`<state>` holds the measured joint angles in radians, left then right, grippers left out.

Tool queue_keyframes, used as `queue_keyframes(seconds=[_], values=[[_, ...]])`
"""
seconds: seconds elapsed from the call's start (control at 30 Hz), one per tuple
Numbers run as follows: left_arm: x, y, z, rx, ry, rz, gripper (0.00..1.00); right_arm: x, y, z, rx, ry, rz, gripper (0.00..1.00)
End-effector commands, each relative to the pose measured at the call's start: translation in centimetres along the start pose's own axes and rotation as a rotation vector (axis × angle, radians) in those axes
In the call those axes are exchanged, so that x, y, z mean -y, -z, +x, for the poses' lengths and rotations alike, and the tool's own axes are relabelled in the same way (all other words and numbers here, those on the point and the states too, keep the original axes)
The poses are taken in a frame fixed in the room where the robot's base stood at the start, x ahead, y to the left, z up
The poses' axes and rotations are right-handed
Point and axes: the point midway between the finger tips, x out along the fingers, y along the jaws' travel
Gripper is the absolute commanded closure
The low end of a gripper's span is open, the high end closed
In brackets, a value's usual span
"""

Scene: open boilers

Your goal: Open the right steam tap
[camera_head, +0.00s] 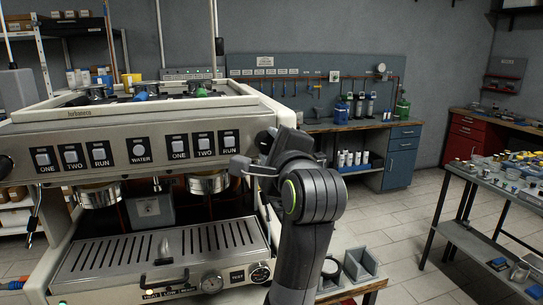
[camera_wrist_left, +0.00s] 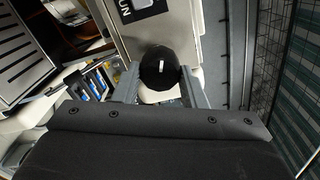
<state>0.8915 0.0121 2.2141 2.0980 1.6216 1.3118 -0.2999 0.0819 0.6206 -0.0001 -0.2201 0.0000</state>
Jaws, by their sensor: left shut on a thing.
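The right steam tap is a black round knob (camera_head: 265,140) at the right end of the espresso machine's (camera_head: 110,125) front panel. In the left wrist view the knob (camera_wrist_left: 160,66) has a short white mark and sits between the two grey fingers. My left gripper (camera_head: 254,161) is shut on this knob, and it partly hides the knob in the head view. In the left wrist view my left gripper (camera_wrist_left: 160,82) has one finger on each side of the knob. My right gripper is not in view.
Another black knob (camera_head: 6,166) is at the panel's left end. A workbench (camera_head: 340,122) stands behind, and a parts table (camera_head: 490,180) stands at the right. Open floor lies between them.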

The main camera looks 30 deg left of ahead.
Motion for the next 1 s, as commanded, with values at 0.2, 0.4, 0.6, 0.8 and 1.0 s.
queue_keyframes(seconds=[0.2, 0.4, 0.6, 0.8, 1.0], values=[[-0.1, 0.0, 0.0, 0.001, 0.004, -0.201, 0.85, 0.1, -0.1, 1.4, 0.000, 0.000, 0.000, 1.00], [0.0, 0.0, 0.0, 0.000, 0.004, -0.357, 0.85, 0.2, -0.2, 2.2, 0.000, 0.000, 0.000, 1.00], [0.1, 0.0, 0.0, -0.001, 0.004, -0.471, 0.85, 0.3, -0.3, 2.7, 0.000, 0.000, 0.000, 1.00], [0.2, 0.0, 0.0, -0.001, 0.005, -0.535, 0.85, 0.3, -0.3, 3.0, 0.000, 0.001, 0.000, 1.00], [0.3, -0.1, 0.0, -0.001, 0.005, -0.559, 0.85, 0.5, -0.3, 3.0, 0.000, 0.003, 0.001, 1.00]])
